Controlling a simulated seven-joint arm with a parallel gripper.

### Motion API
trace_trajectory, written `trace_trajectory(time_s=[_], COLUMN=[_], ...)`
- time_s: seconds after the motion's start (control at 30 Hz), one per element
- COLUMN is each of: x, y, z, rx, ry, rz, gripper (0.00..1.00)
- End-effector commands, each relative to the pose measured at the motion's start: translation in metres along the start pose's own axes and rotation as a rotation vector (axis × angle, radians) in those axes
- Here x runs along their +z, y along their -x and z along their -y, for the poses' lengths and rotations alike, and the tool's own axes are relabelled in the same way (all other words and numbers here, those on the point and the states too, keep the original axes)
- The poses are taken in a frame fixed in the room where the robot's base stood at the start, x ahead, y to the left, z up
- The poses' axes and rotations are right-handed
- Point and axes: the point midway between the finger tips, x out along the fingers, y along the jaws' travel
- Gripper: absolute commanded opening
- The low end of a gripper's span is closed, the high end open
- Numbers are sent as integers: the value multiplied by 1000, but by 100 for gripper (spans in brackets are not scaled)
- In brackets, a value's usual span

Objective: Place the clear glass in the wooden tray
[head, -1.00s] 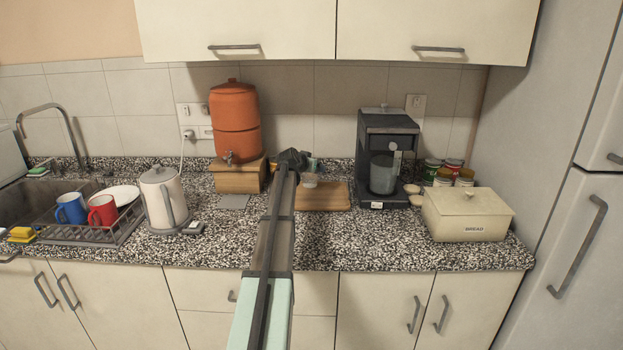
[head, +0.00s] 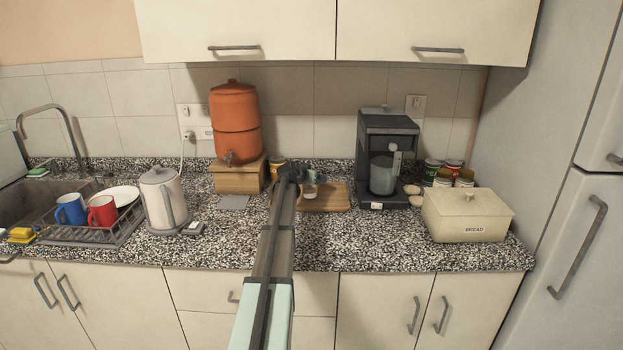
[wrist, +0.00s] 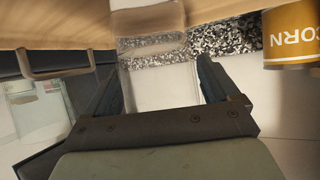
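The clear glass (head: 310,191) is upright at the left part of the flat wooden tray (head: 335,202), on it or just above it; I cannot tell which. My gripper (head: 301,177) is at the glass's upper part. In the wrist view, which is upside down, my gripper (wrist: 160,65) has the glass (wrist: 150,28) between its two fingertips and appears shut on it. The glass is see-through, so its contact with the fingers is hard to make out. The tray also shows in the wrist view (wrist: 65,30).
The coffee machine (head: 388,140) stands right of the tray, with the bread box (head: 467,214) further right. The orange dispenser (head: 234,120) on its wooden stand is at the left. A corn can (wrist: 289,35) is behind my gripper. The counter in front is clear.

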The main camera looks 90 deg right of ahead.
Motion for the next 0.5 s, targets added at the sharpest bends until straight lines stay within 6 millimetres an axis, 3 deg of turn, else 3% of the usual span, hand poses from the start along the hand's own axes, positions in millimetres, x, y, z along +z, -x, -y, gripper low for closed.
trace_trajectory(time_s=[0.1,0.4,0.5], x=[0,-3,-2], y=[0,1,11], z=[0,0,0], rx=[0,0,0], ry=[0,0,1], rz=[0,0,0], gripper=[100,100,100])
